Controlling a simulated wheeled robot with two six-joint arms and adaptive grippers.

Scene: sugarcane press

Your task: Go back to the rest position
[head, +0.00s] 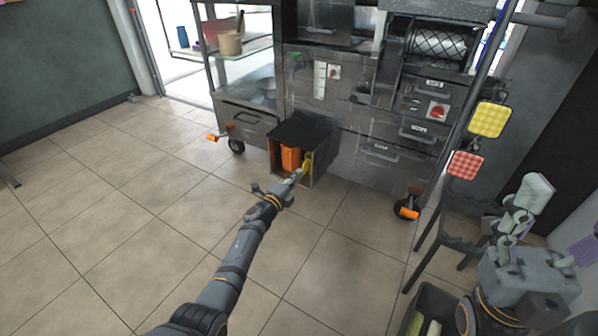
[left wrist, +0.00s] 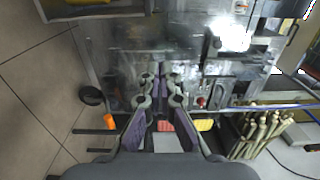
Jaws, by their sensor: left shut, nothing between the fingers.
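My left gripper (head: 297,175) reaches forward from the bottom of the head view, in front of a low open box at the cart's base. In the left wrist view its fingers (left wrist: 160,75) come together with nothing between them. My right gripper (head: 562,218) is at the right edge of the head view, pointing up, with its finger pads spread apart and nothing visible between them. The pressing cart (head: 350,150) stands ahead, with its roller (head: 437,45) at the upper right.
The low box (head: 318,172) holds an orange container (head: 291,160) and a yellow item. A dark bin (head: 440,298) with cane pieces stands at the lower right, near a dark-legged stand. Yellow (head: 487,120) and red (head: 466,165) pads show above. Tiled floor at left is clear.

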